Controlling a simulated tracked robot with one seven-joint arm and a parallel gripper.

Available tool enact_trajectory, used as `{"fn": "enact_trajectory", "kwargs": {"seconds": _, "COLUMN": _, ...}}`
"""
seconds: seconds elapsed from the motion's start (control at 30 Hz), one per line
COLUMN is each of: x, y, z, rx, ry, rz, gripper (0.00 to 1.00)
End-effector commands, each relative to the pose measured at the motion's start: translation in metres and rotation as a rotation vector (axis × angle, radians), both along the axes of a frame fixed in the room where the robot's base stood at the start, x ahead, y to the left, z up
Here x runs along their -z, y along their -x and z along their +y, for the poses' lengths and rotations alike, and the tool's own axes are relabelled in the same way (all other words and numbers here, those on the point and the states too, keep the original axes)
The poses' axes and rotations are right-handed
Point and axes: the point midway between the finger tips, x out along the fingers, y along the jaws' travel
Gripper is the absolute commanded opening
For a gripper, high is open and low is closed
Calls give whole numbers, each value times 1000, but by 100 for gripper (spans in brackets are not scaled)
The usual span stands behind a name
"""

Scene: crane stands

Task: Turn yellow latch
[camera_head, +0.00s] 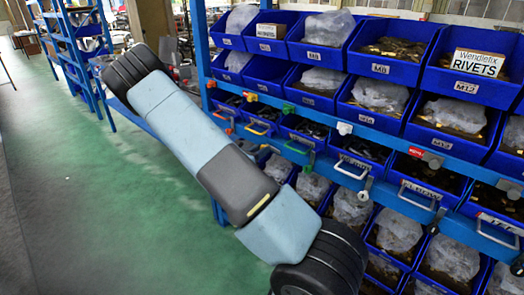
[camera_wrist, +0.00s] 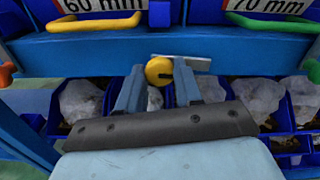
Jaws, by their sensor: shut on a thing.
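The yellow latch (camera_wrist: 157,70) is a round yellow knob with a dark notch on its right side, on the blue shelf rail in the wrist view. A flat silver plate (camera_wrist: 188,62) sticks out to the right behind it. My gripper (camera_wrist: 158,86) reaches the latch from below, one grey finger on each side, shut on the knob. The fingers hide its lower sides. I cannot surely pick out the yellow latch in that view.
A blue rack of bins (camera_head: 372,52) fills the right of the head view. An orange latch (camera_wrist: 6,73) and a green latch (camera_wrist: 313,70) flank the yellow one. Green floor (camera_head: 110,200) is open at left.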

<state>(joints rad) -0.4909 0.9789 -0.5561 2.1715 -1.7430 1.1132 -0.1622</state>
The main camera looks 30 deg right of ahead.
Motion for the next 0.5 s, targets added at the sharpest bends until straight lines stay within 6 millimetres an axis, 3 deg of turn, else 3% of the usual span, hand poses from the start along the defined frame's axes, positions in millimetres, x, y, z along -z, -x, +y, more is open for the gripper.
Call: {"fn": "enact_trajectory", "kwargs": {"seconds": 0.5, "x": -1, "y": -7, "z": 5, "rx": -16, "ry": 27, "rz": 78, "gripper": 4}}
